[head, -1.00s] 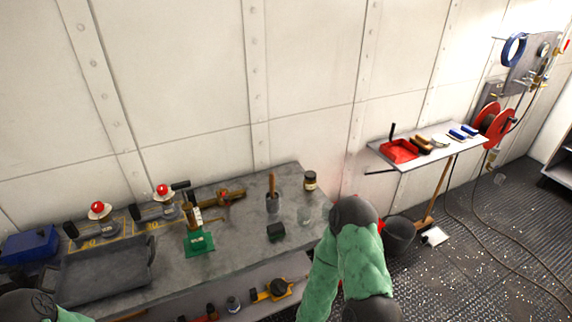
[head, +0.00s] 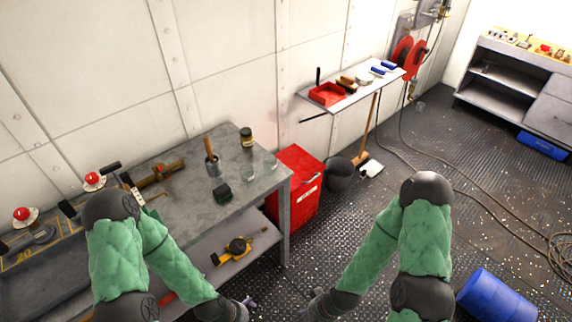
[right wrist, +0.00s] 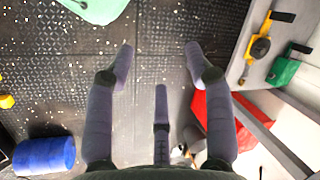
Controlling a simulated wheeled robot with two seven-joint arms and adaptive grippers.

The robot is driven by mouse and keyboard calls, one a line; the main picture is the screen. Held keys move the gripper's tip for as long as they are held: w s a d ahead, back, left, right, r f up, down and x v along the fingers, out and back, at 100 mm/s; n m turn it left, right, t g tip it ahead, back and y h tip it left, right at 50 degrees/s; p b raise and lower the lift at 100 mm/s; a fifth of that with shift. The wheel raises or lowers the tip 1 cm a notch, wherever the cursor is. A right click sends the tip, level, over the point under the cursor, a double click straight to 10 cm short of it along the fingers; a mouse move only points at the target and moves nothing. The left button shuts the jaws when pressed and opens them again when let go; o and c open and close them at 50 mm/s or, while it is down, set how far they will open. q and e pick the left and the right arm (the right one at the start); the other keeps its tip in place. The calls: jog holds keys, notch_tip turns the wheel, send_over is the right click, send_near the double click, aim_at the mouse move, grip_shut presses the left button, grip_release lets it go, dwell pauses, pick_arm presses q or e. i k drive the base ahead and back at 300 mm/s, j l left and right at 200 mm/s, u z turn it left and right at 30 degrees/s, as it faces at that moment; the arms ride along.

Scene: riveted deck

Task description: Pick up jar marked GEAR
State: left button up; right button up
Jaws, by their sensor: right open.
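A small jar (head: 246,137) with a dark lid and a pale label stands upright at the back right of the grey workbench (head: 225,148). Its lettering is too small to read. My left arm crosses in front of the bench, and its gripper (head: 248,303) is only partly visible low in the head view, well below the jar. My right gripper (head: 310,304) is low near the bottom edge, away from the jar. In the right wrist view, my right gripper (right wrist: 159,62) is open and empty above the deck.
A red bin (head: 298,185) stands beside the bench's right end. A blue drum (head: 495,297) lies at lower right. Deck floor between is free.

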aim_at(270, 159)
jog(key=i+l, duration=0.55)
jog(key=l, duration=0.2)
jog(key=i+l, duration=0.3)
jog(key=l+u, duration=0.05)
jog(key=l, duration=0.05)
